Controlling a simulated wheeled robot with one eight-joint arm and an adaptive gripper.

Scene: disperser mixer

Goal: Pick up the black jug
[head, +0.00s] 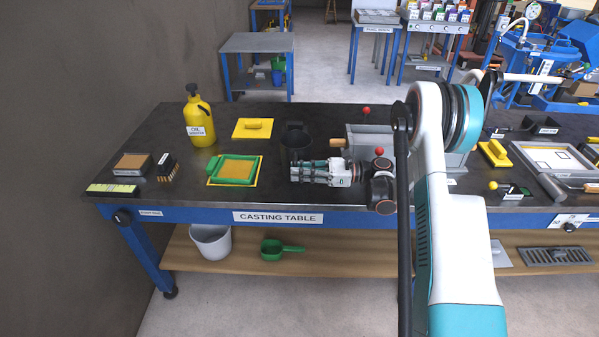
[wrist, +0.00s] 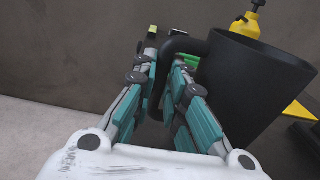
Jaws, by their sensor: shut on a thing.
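The black jug (head: 297,140) is on or just over the casting table in the head view, looking upright. Its lower part is hidden behind my gripper (head: 296,171), so I cannot tell whether it touches the table. In the wrist view the jug (wrist: 255,88) fills the right side, with its handle (wrist: 180,44) turned towards me. My gripper (wrist: 166,62) has its two teal-padded fingers on either side of the handle and is shut on it.
A green frame (head: 232,170) on a yellow plate lies left of the jug. A grey box with red-knobbed levers (head: 362,138) is close on the right.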

